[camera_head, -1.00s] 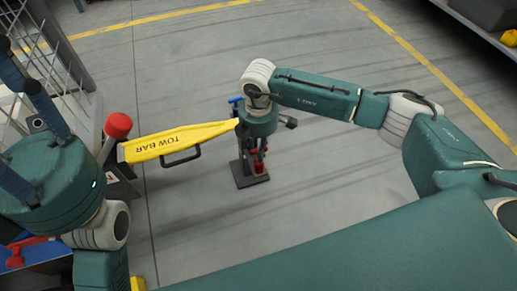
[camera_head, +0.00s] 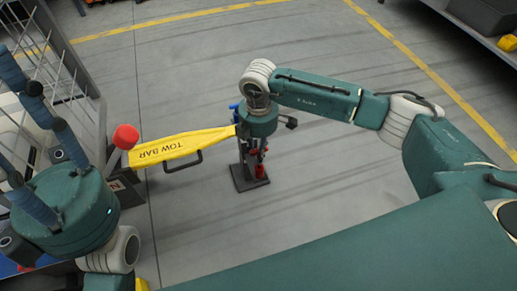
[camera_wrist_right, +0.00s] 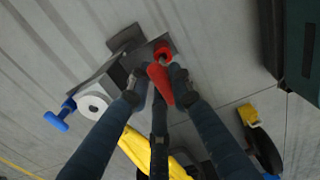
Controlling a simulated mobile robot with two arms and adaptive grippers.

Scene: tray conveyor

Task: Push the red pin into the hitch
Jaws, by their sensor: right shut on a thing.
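A red pin-like piece (camera_wrist_right: 161,82) sits between the dark fingertips of my right gripper (camera_wrist_right: 157,90) in the right wrist view, and the gripper is shut on it. In the head view this gripper (camera_head: 259,150) points down over a dark stand, with red (camera_head: 259,170) showing below it. A red ring (camera_wrist_right: 163,54) is just beyond the held piece; whether they touch is unclear. The yellow tow bar (camera_head: 170,148) reaches from the left to the stand. I cannot tell which part is the hitch. My left gripper (camera_head: 35,150) has its blue fingers spread, apparently empty.
The stand has a dark base plate (camera_head: 249,184) and a blue handle (camera_wrist_right: 60,117) beside a white roller (camera_wrist_right: 93,106). A red knob (camera_head: 125,136) stands near the tow bar's left end. A wire cage (camera_head: 75,60) is at left. Clear floor surrounds the stand.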

